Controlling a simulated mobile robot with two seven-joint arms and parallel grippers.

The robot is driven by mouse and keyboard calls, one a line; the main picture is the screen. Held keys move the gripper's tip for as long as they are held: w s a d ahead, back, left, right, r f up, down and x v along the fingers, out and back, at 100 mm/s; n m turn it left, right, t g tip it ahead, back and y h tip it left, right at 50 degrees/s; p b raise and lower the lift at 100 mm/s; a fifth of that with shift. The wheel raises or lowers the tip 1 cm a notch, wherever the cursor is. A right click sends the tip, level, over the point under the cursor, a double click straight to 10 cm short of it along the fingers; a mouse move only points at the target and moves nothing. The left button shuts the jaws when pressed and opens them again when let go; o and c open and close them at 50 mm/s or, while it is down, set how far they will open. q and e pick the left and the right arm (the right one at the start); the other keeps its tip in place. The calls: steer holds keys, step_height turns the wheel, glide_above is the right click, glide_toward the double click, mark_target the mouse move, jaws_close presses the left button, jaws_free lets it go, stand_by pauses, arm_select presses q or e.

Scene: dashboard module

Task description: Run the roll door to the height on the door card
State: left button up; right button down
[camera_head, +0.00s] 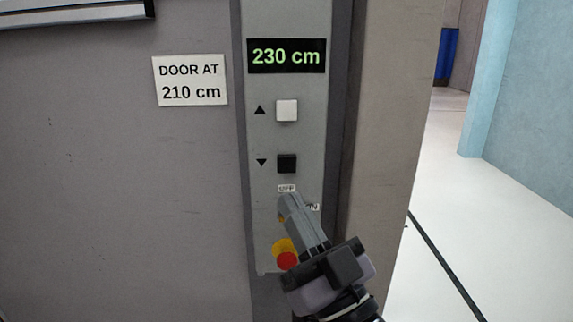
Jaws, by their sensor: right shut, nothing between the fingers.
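The door card (190,81) on the wall reads "DOOR AT 210 cm". The display (286,56) at the top of the control panel (312,130) reads 230 cm in green. Below it are a white button (287,110) beside an up arrow and a black button (287,163) beside a down arrow. My right gripper (288,203) is shut and empty, in front of the panel just below the OFF label (286,188). It partly hides the ON label (314,207) and whatever sits between the labels. I cannot tell if it touches the panel. My left gripper is not in view.
A red button (286,261) on a yellow base (284,245) sits low on the panel, partly behind my right gripper. The grey wall (120,200) is flat on the left. Open floor (455,225) shows at right, beside a light blue wall (535,90).

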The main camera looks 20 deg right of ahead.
steer(key=shift+w, duration=0.1)
glide_toward(281, 156)
steer(key=shift+w+a+r, duration=0.3)
steer(key=shift+w+r, duration=0.2)
steer(key=shift+r, duration=0.1)
steer(key=shift+w+a+r, duration=0.3)
steer(key=shift+w+r, duration=0.2)
steer(key=shift+r, duration=0.1)
steer(key=shift+w+a+r, duration=0.3)
steer(key=shift+w+r, duration=0.2)
steer(key=shift+r, duration=0.1)
stand_by(0.7)
steer(key=shift+w+d, duration=0.1)
steer(key=shift+w, duration=0.3)
steer(key=shift+w+d, duration=0.15)
steer(key=shift+w, duration=0.25)
stand_by(2.1)
steer(key=shift+s, duration=0.1)
steer(key=shift+s+a, duration=0.25)
steer(key=shift+s, duration=0.45)
steer(key=shift+s, duration=0.1)
steer(key=shift+s+a, duration=0.25)
steer(key=shift+s, duration=0.5)
steer(key=shift+s+a, duration=0.2)
steer(key=shift+s, duration=0.6)
steer(key=shift+s+a, duration=0.25)
steer(key=shift+s, duration=0.5)
